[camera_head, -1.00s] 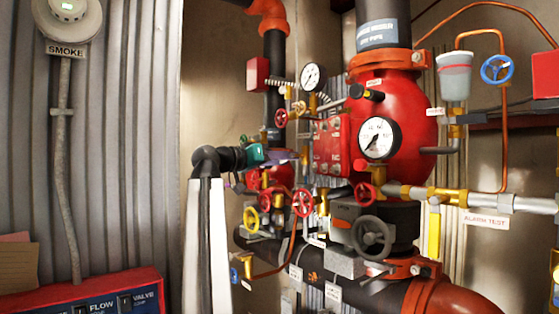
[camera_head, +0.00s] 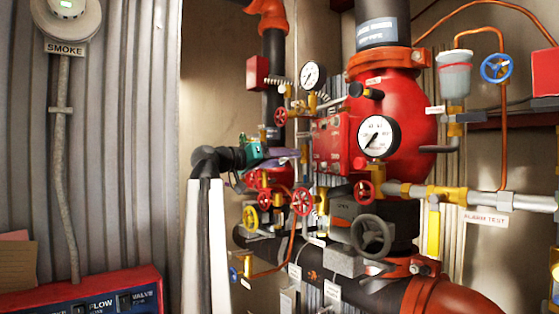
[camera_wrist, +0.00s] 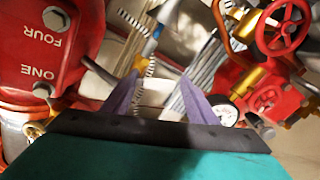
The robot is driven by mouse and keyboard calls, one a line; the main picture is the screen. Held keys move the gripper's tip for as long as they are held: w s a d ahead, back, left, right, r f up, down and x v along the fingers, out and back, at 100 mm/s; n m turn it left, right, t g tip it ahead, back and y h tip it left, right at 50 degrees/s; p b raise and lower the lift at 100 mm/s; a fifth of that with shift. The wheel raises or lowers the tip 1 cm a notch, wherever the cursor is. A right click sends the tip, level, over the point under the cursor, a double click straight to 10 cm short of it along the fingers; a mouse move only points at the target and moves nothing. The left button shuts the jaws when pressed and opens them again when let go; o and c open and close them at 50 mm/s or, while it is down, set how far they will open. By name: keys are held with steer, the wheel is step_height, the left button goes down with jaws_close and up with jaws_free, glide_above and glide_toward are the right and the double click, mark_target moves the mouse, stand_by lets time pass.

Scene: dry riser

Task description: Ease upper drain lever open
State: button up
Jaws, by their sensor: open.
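My gripper (camera_head: 285,153) has a teal body and purple fingers. It reaches in from the left among the pipes, in front of the smaller red valve and left of the big red riser valve (camera_head: 405,105). In the wrist view the fingers (camera_wrist: 160,100) are apart, with a pale patch and a yellow fitting (camera_wrist: 150,46) seen between and beyond them. I cannot tell whether the fingers touch anything. I cannot pick out the upper drain lever with certainty; small parts near the fingertips are crowded and partly hidden by the gripper.
A yellow lever (camera_head: 433,232) hangs by the alarm test pipe. The left wall is clear near my arm.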

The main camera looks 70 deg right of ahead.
steer(key=shift+w+a, duration=0.1)
steer(key=b+v, duration=0.4)
steer(key=v, duration=0.9)
steer(key=shift+a, duration=0.25)
steer(key=c, duration=0.9)
steer(key=shift+d+h+b, duration=0.3)
steer(key=shift+h+b, duration=0.3)
steer(key=shift+b, duration=0.05)
jaws_close()
steer(key=shift+w+d+r+n+t+h+b, duration=0.2)
steer(key=shift+r+n+h+b, duration=0.3)
steer(key=shift+h, duration=0.35)
steer(key=shift+s+d+r+n+t+h+b, duration=0.1)
steer(key=shift+d+r+n+h+b, duration=0.15)
steer(key=shift+d+n+h+b, duration=0.45)
steer(key=shift+a+m, duration=0.3)
steer(key=shift+a, duration=0.05)
